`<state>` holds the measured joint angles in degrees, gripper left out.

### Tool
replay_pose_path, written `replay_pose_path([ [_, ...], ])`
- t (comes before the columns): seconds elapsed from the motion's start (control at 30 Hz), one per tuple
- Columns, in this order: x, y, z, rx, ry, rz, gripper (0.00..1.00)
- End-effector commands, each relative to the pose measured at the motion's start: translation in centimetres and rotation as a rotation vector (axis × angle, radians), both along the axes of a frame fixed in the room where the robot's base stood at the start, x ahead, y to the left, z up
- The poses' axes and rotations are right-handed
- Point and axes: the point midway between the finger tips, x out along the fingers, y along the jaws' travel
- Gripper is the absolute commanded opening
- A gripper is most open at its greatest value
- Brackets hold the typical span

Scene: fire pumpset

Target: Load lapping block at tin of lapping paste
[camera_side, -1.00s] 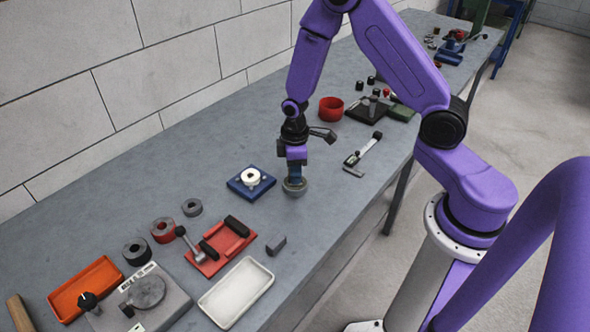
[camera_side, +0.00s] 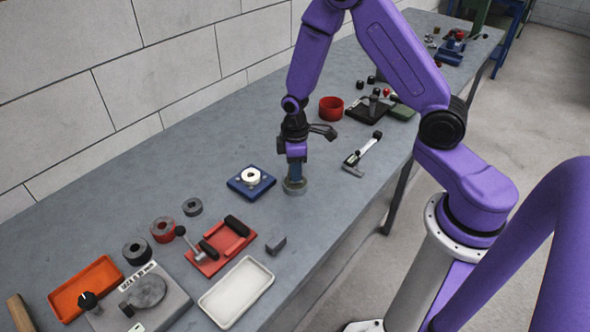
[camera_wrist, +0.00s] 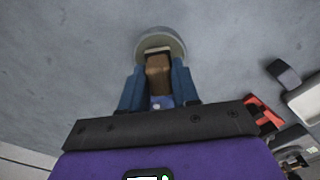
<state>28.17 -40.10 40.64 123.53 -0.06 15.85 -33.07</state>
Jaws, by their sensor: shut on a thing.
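My gripper (camera_wrist: 158,88) points down over the bench, its blue fingers shut on a brown block (camera_wrist: 158,72), apparently the lapping block. The block's lower end has a pale edge and is at the round grey-green tin of lapping paste (camera_wrist: 177,39). In the side view the fingertips (camera_side: 296,179) are right at the top of the tin (camera_side: 295,188), which stands on the bench. The fingers hide most of the block there. I cannot tell whether the block touches the paste.
A blue plate with a white ring (camera_side: 240,190) lies just left of the tin. A red fixture (camera_side: 212,262), a small grey block (camera_side: 275,244) and a white tray (camera_side: 228,312) lie nearer the camera. A clamp-like tool (camera_side: 352,160) lies to the right. Bare bench surrounds the tin.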

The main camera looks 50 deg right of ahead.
Motion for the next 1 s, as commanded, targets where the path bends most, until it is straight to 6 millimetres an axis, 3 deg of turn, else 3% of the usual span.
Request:
replay_pose_path([
  [0.7, 0.1, 0.0, 5.1, 0.001, -0.004, -0.001, 0.06],
  [1.0, 0.0, 0.0, 6.1, 0.000, -0.001, 0.000, 0.06],
])
